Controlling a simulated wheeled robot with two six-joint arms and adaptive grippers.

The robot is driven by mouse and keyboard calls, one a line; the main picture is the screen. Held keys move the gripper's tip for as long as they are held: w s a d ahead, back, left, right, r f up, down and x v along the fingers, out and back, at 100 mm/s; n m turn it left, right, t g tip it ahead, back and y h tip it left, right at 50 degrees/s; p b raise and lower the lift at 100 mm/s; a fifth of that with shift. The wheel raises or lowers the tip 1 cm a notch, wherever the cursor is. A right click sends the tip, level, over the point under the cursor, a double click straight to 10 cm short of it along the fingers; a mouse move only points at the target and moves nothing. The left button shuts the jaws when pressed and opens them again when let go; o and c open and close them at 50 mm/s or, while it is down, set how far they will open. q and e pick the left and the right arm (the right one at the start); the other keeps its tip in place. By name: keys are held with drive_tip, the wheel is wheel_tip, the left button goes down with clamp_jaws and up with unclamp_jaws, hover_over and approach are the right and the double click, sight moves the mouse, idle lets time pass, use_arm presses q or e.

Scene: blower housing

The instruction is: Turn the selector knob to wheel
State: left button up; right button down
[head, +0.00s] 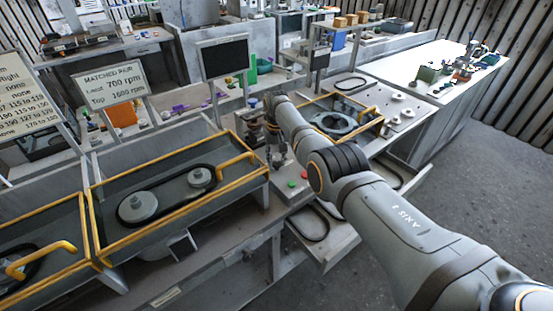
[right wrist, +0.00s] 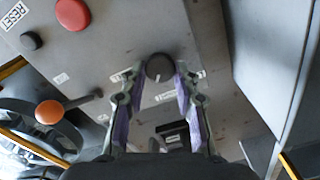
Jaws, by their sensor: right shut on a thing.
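The selector knob (right wrist: 159,67) is a dark round knob on the grey panel (right wrist: 115,45) in the right wrist view. Small white labels lie around it, too small to read. My right gripper (right wrist: 160,78) has its two fingertips on either side of the knob and is shut on it. In the head view, my right gripper (head: 275,150) reaches down to the control panel between the two yellow-railed trays, and the knob is hidden there. My left gripper is not in view.
In the right wrist view, a red button (right wrist: 73,14), a dark button (right wrist: 31,41) and an orange-ended lever (right wrist: 49,112) are left of the knob. In the head view, a belt tray (head: 112,243) stands left of the panel and a monitor (head: 224,57) stands behind.

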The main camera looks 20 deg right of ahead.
sight(278, 162)
drive_tip(key=m, duration=0.4)
drive_tip(key=shift+d+r+m, duration=0.1)
drive_tip(key=shift+m, duration=0.2)
drive_tip(key=shift+d+m+p, duration=0.1)
drive_tip(key=shift+m+p, duration=0.35)
drive_tip(key=shift+m, duration=2.15)
drive_tip(key=c, duration=1)
unclamp_jaws()
wheel_tip(278, 162, up, 12)
drive_tip(key=shift+f, duration=0.1)
drive_tip(key=shift+s+f, duration=0.1)
